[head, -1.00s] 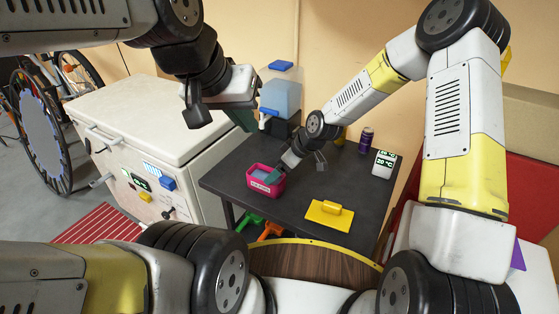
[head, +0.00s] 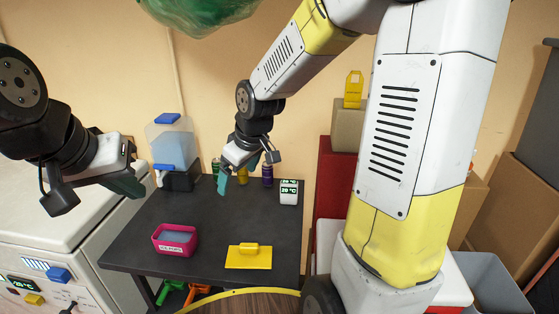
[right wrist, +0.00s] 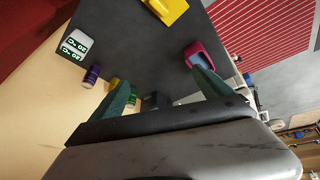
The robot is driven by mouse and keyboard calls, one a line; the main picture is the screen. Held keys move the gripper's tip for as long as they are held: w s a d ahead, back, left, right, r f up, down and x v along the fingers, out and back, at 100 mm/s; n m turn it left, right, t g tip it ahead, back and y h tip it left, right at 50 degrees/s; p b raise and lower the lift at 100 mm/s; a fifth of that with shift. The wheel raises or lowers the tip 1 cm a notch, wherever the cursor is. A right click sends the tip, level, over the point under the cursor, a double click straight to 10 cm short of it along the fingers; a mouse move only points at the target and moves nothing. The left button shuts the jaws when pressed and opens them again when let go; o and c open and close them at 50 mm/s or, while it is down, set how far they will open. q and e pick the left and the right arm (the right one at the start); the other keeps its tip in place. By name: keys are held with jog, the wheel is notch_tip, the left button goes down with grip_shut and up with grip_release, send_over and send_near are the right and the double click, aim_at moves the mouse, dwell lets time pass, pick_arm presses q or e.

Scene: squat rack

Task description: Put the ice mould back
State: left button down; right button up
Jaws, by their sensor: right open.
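A pink bin (head: 175,240) with a white label stands on the dark table, left of its middle. A pale blue-grey piece, which may be the ice mould (head: 175,236), lies inside it; its shape is hard to make out. In the right wrist view the bin (right wrist: 212,66) shows beyond one fingertip. My right gripper (head: 222,184) is open and empty above the table, behind and to the right of the bin; its green fingers are spread in the wrist view (right wrist: 162,88). My left gripper (head: 125,183) hangs over the white chest at left; its jaw gap is hidden.
A display box (head: 289,192), a purple can (head: 267,175) and a blue-capped water tank (head: 170,143) stand toward the back. A green bulky thing (head: 200,12) hangs overhead.

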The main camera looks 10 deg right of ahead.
jog(key=s+d+r+m+t, duration=0.1)
jog(key=s+d+r+m, duration=0.3)
jog(key=s, duration=0.4)
jog(key=s+d+r+m+t, duration=0.1)
jog(key=s+d+r+m, duration=0.2)
jog(key=s+d+r, duration=0.2)
jog(key=s+r, duration=0.2)
jog(key=s, duration=0.2)
jog(key=shift+d+r+m, duration=0.2)
jog(key=shift+m, duration=0.2)
